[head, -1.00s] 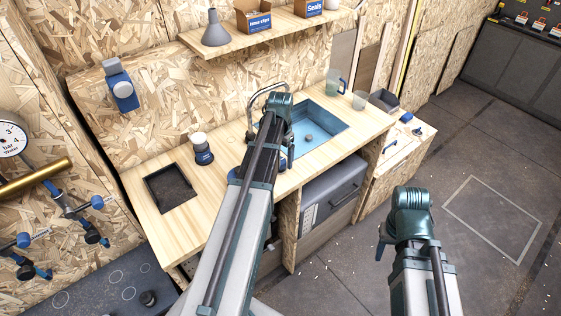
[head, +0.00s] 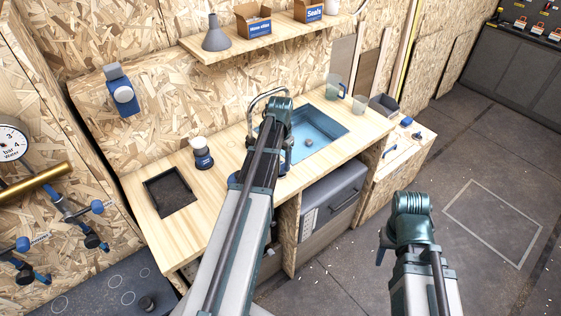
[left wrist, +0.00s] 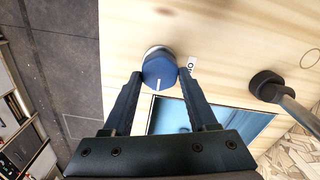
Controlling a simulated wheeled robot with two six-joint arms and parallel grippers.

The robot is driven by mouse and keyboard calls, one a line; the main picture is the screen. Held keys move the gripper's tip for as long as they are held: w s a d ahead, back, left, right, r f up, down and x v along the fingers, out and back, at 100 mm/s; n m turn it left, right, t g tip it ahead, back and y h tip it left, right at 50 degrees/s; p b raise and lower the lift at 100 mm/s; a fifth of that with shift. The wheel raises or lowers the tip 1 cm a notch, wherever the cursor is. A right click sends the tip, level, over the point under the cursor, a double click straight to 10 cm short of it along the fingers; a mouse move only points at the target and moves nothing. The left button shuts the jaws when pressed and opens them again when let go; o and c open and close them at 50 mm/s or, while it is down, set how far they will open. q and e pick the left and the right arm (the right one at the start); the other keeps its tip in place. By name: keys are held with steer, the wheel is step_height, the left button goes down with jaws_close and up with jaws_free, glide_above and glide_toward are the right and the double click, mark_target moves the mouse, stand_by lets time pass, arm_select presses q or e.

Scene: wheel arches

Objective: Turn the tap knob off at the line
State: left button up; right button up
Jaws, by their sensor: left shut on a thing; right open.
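The blue tap knob (left wrist: 159,72) shows in the left wrist view on the pale wooden worktop, beside the basin. A white line on its face points down the picture, towards my gripper's palm. A white label (left wrist: 192,64) lies just right of the knob, partly covered by a finger. My left gripper (left wrist: 162,74) is shut on the knob, one finger on each side. In the head view my left arm hides most of the knob and this gripper. My right gripper (head: 382,249) hangs open over the floor, right of the worktop, away from the knob.
The tap spout (head: 266,98) curves up beside the sink (head: 325,126); its dark base (left wrist: 265,86) is right of the knob in the wrist view. Floor at right is clear.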

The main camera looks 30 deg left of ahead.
arm_select(q)
steer(key=n, duration=0.3)
steer(key=shift+a+n, duration=0.1)
steer(key=shift+n, duration=0.3)
steer(key=n, duration=0.4)
stand_by(0.3)
steer(key=o, duration=1.4)
step_height(320, 180, up, 14)
steer(key=p, duration=1.3)
steer(key=shift+f+p, duration=0.1)
steer(key=shift+p, duration=0.3)
